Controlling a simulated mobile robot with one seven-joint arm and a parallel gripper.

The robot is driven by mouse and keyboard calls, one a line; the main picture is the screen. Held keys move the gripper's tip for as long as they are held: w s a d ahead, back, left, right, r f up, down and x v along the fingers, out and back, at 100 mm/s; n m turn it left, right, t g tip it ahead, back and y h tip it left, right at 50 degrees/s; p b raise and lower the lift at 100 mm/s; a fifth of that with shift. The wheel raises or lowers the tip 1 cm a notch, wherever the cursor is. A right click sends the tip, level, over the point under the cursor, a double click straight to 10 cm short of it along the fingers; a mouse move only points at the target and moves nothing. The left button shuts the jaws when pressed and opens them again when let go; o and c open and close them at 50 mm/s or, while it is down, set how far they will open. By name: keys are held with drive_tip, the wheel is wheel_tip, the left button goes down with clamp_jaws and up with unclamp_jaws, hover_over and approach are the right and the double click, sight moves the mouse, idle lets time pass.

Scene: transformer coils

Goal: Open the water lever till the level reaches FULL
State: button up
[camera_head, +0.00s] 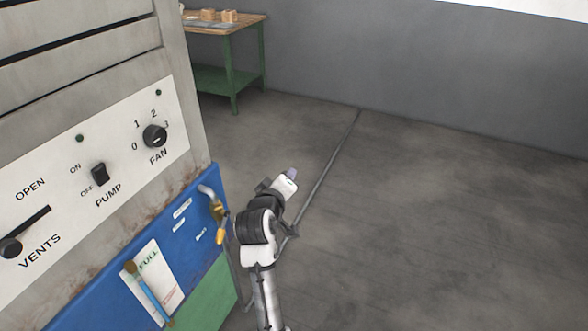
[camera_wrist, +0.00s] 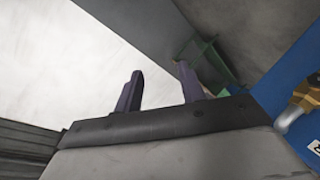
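In the head view, a brass valve with a yellow lever (camera_head: 220,236) hangs from a grey pipe on the blue panel (camera_head: 185,240). The lever points downward. The level gauge (camera_head: 150,292) is a slanted tube on a white plate marked FULL; part of it looks blue, but I cannot read the level surely. My gripper (camera_head: 291,175) is to the right of and above the valve, apart from it. In the wrist view, my gripper (camera_wrist: 160,85) has its two purple fingers spread with nothing between them. The brass valve (camera_wrist: 307,92) shows at the right edge, outside the fingers.
A white control plate (camera_head: 110,170) carries VENTS, PUMP and FAN controls above the blue panel. A green panel (camera_head: 208,298) is below. A green table (camera_head: 230,50) with small boxes stands at the back. The floor on the right is clear.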

drive_tip(key=d+r+m, duration=0.1)
drive_tip(key=r+m, duration=0.1)
drive_tip(key=d+r+m, duration=0.1)
drive_tip(key=shift+w+d+r+t+y, duration=0.25)
drive_tip(key=shift+d+r+t+y, duration=0.05)
drive_tip(key=shift+r+t+y, duration=0.1)
